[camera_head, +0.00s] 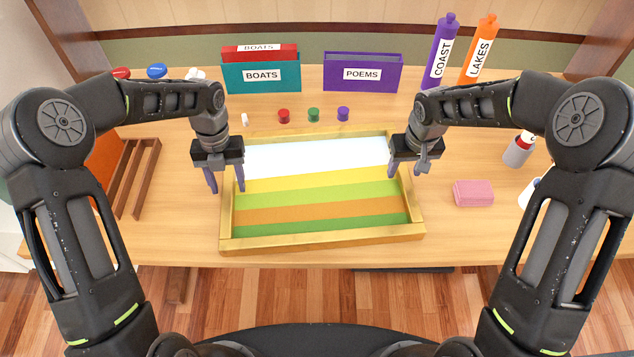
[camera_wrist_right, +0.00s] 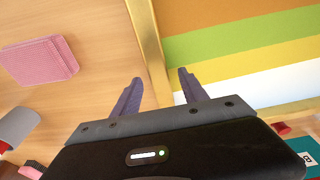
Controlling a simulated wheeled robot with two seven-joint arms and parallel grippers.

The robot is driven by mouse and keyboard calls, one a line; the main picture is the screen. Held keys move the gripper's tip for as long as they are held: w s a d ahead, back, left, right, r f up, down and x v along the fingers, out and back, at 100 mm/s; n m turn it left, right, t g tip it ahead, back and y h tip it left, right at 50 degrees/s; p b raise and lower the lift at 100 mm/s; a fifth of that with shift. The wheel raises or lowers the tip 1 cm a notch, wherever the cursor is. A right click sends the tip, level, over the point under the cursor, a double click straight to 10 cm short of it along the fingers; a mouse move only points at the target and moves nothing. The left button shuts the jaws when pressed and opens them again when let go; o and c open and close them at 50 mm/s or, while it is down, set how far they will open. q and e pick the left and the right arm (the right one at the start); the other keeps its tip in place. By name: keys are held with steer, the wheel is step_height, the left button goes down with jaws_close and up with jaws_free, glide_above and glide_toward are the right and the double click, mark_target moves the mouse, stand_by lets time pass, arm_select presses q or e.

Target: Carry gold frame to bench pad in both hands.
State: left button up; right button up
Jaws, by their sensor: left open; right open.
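The gold frame (camera_head: 322,239) lies flat on the wooden table in the head view, around a panel of white, yellow, green and orange stripes. My left gripper (camera_head: 226,182) is open at the frame's left rail, with one finger on each side of it as seen from above. My right gripper (camera_head: 407,168) is open at the right rail. In the right wrist view its open fingers (camera_wrist_right: 158,88) stand either side of the gold rail (camera_wrist_right: 148,45), with gaps showing. Finger depth relative to the rail is unclear. I cannot identify a bench pad.
A pink block (camera_head: 473,193) lies right of the frame. A brown wooden rack (camera_head: 137,178) stands at left. Behind are small coloured pots (camera_head: 313,114), a teal BOATS box (camera_head: 262,76), a purple POEMS box (camera_head: 362,74) and two tall bottles (camera_head: 440,50). The table's front edge is close.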

arm_select(q)
steer(key=shift+c, duration=0.5)
arm_select(e)
steer(key=shift+c, duration=0.5)
arm_select(q)
jaws_close()
arm_select(e)
jaws_close()
arm_select(q)
steer(key=shift+w+r, duration=0.1)
steer(key=shift+r, duration=0.05)
arm_select(e)
steer(key=shift+w+r, duration=0.1)
